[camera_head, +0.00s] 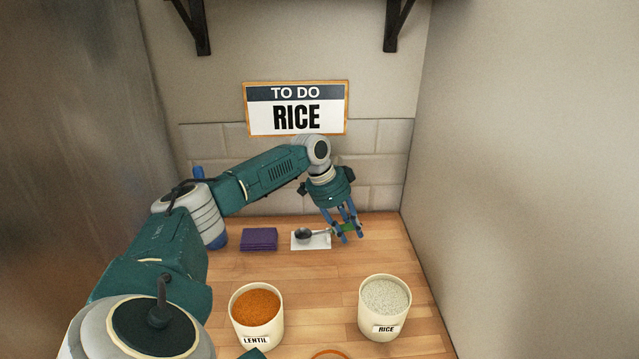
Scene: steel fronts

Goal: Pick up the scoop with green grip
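The scoop (304,235) has a dark round bowl and a green grip (350,228). It lies at the back of the wooden counter, its bowl over a small white mat (313,243) and its grip pointing right. My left gripper (350,238) reaches down from above, with its blue fingers at the green grip and partly hiding it. I cannot tell whether the fingers are closed on the grip or only around it. My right gripper is not in view.
A lentil container (257,329) and a rice container (385,323) stand in front. A folded purple cloth (259,239) lies left of the mat. An orange rim (330,353) shows at the bottom edge. A "TO DO RICE" sign (297,108) hangs behind. A wall bounds the right side.

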